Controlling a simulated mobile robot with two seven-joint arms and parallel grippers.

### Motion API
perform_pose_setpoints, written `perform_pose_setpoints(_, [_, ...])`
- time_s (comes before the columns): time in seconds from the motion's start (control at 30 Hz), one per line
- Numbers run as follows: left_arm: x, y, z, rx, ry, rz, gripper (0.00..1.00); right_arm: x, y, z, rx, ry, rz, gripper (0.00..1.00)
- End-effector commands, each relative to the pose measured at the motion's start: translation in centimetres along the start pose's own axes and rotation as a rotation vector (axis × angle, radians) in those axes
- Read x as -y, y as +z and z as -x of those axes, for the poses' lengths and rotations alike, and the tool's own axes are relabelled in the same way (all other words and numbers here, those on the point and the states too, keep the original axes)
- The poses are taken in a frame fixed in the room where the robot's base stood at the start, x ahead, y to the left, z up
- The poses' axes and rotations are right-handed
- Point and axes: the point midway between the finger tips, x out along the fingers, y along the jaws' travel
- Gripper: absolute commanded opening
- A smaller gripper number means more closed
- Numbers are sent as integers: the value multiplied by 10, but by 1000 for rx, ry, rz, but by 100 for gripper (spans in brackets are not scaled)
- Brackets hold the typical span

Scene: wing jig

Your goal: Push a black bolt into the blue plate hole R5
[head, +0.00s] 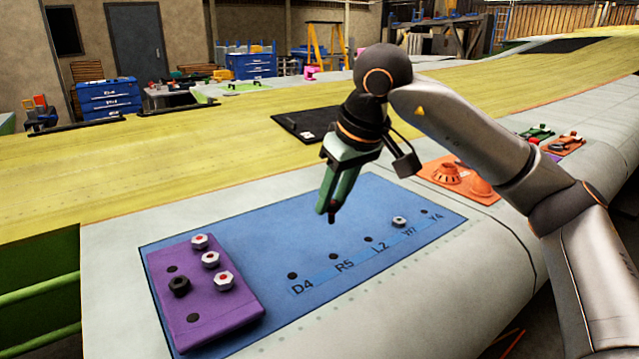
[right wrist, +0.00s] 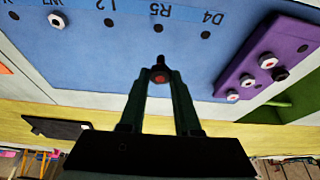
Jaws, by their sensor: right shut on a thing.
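My right gripper (head: 332,212) is shut on a black bolt (right wrist: 159,73) with a red centre on its head, held above the blue plate (head: 300,225). In the head view the bolt is small and dark at the fingertips. Hole R5 (head: 333,256) is an empty dark hole just below the fingertips in the picture; in the right wrist view hole R5 (right wrist: 158,28) lies just beyond the bolt's tip. The bolt appears apart from the plate. My left gripper is not in view.
A purple block (head: 225,315) at the plate's left end holds several white bolts and one black bolt. Holes D4 (head: 292,275) and L2 (head: 368,239) are empty. A white bolt (head: 399,221) sits at W7. An orange tray (head: 455,180) lies beyond the plate.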

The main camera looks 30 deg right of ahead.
Motion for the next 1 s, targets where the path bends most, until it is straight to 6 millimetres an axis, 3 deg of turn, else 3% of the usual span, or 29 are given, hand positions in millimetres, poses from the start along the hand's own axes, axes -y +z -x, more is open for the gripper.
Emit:
perform_pose_setpoints(0.17, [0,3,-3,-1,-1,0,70,-5,3,-8,0,4,4,0])
perform_pose_setpoints(0.5, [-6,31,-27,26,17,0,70,-5,17,-42,-1,4,3,0])
perform_pose_setpoints(0.73, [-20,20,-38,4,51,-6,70,-5,24,-58,0,4,2,0])
perform_pose_setpoints(1.0, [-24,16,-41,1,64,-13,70,-5,26,-62,0,4,2,0])
